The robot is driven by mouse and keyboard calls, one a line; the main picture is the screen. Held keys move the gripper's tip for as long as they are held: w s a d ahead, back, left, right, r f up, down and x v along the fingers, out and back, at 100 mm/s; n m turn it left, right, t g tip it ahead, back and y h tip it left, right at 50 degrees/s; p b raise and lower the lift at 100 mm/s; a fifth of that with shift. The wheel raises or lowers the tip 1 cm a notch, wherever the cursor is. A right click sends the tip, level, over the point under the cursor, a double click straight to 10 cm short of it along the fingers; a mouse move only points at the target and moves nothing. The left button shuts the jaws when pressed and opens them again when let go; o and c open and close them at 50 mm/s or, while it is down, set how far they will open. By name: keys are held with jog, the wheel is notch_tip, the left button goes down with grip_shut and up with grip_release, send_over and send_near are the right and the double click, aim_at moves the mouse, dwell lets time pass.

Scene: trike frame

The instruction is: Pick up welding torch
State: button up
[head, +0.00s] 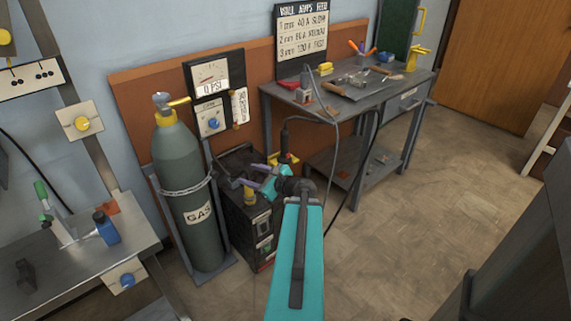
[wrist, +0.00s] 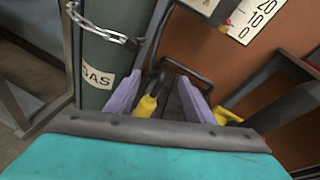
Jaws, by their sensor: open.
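My gripper (head: 254,176) has two lavender fingers, spread apart, and reaches over the dark welding machine (head: 258,222). The fingers also show in the wrist view (wrist: 159,80), with nothing clamped between them. A yellow-handled piece with a dark end (wrist: 147,104) shows between the fingers, nearer the left one; it also shows in the head view (head: 249,194) at the machine's top. A dark upright handle on a cable (head: 284,138) stands behind the gripper, by another yellow part (head: 288,158). I cannot tell for certain which is the welding torch.
A chained gas cylinder (head: 187,205) stands close left of the machine. A metal workbench (head: 400,92) with tools is behind right, with cables hanging in front. A steel table (head: 75,265) is at the left. Open floor (head: 400,200) lies to the right.

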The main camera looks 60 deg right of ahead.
aim_at(286, 138)
jog(key=s+d+r+m+h+b, duration=0.1)
jog(key=s+d+r+m+h, duration=0.2)
jog(key=s+d, duration=0.3)
jog(key=s+d+r+m+t+h+b, duration=0.1)
jog(key=s+d+r+m+h+b, duration=0.1)
jog(key=s+d+r+m+h, duration=0.1)
jog(key=s+d+r+m, duration=0.1)
jog(key=s+d+r, duration=0.1)
jog(key=s+d, duration=0.1)
jog(key=shift+s+d, duration=0.15)
jog(key=shift+d, duration=0.25)
jog(key=shift+b+x, duration=0.7)
jog(key=shift+x, duration=3.7)
jog(key=shift+b+x, duration=0.5)
jog(key=shift+x, duration=2.05)
jog(key=shift+d, duration=0.1)
jog(key=shift+c, duration=0.5)
